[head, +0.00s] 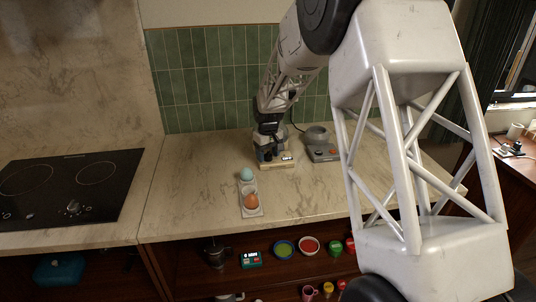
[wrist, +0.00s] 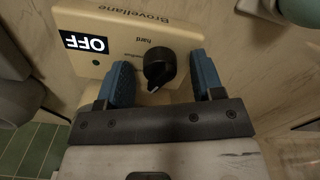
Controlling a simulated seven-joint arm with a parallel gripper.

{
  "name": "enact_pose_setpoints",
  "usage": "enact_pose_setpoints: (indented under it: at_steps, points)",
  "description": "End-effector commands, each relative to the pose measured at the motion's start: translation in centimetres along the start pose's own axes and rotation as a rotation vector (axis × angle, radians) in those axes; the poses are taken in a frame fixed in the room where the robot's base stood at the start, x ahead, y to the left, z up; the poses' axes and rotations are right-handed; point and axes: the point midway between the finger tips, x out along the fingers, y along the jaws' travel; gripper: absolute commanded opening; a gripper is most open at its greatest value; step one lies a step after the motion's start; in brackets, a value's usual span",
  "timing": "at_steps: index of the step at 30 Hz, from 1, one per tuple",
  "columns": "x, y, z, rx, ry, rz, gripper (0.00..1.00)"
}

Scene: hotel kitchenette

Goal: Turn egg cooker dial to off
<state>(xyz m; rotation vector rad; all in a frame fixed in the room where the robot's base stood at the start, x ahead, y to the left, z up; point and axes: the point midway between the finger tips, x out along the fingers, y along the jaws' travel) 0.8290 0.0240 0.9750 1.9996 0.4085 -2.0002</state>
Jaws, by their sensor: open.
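The cream front panel of the egg cooker (wrist: 178,22) fills the upper middle of the wrist view. It carries a black patch with white letters reading OFF, printed words including "hard", and a small green dot. The black dial (wrist: 158,66) sits on this panel, its narrow end toward the bottom of the picture. My gripper (wrist: 160,78) is open, with one blue finger on each side of the dial and gaps visible. In the head view my gripper (head: 268,152) is down at the cream base (head: 277,163) and hides much of the appliance there.
A grey appliance (head: 322,153) stands just right of my gripper. An egg tray (head: 250,198) with a blue egg (head: 246,174) and a brown egg (head: 251,200) lies in front-left. A black hob (head: 72,190) is at left. The counter between hob and tray is clear.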

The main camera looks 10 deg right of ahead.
Motion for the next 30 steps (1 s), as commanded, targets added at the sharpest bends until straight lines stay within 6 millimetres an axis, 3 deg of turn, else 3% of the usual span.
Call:
enact_pose_setpoints:
  at_steps: [8, 21, 30]
  points:
    - [-1.9, 0.0, 0.0, 0.0, 0.002, 0.001, 0.61]
    - [-7.0, 0.0, 0.0, 0.0, 0.001, 0.0, 0.61]
    - [-7.8, 0.0, 0.0, 0.0, 0.001, 0.0, 0.61]
